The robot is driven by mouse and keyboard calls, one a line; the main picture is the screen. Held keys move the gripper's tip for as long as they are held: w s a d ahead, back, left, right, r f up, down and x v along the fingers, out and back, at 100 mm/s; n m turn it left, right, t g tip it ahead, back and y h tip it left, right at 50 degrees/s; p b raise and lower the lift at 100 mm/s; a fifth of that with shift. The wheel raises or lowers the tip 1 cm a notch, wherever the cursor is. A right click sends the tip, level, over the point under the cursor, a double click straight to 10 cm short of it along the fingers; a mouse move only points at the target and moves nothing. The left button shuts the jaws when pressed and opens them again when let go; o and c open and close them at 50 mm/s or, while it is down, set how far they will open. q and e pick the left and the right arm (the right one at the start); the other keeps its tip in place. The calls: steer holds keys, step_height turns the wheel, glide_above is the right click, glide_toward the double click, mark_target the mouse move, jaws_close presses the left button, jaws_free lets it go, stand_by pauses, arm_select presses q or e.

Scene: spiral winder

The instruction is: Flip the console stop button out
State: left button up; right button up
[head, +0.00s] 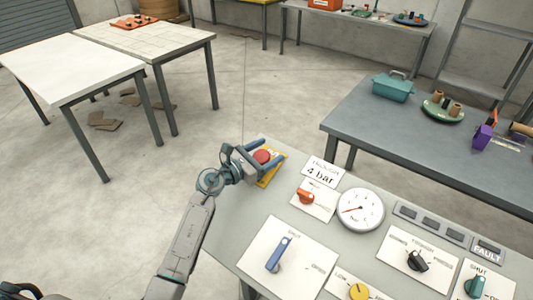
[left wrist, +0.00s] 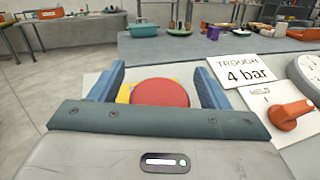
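The red stop button (head: 262,157) sits on a yellow plate (head: 270,178) at the far left corner of the grey console (head: 245,225). My left gripper (head: 266,156) is at the button, with its two blue fingers apart, one on each side of it. In the left wrist view the red button (left wrist: 160,93) lies between the open fingers (left wrist: 160,88), and a gap shows on each side of it. The button's near lower part is hidden behind the gripper's body. My right gripper is in neither view.
Right of the button are a "TROUGH 4 bar" label (head: 322,172), an orange knob (head: 306,196) and a round gauge (head: 361,209). Nearer are a blue lever (head: 278,254), a black knob (head: 417,260) and a yellow knob (head: 359,292). A grey table (head: 350,122) stands behind the console; open floor lies left.

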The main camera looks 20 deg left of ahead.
arm_select(q)
steer(key=shift+f, duration=0.1)
steer(key=shift+s+a+f, duration=0.1)
steer(key=shift+s+a, duration=0.05)
steer(key=shift+s, duration=0.05)
steer(key=b+v, duration=0.3)
steer(key=v, duration=0.6)
steer(key=shift+s+a+b, duration=0.3)
steer(key=shift+s+a, duration=0.1)
steer(key=shift+s, duration=0.15)
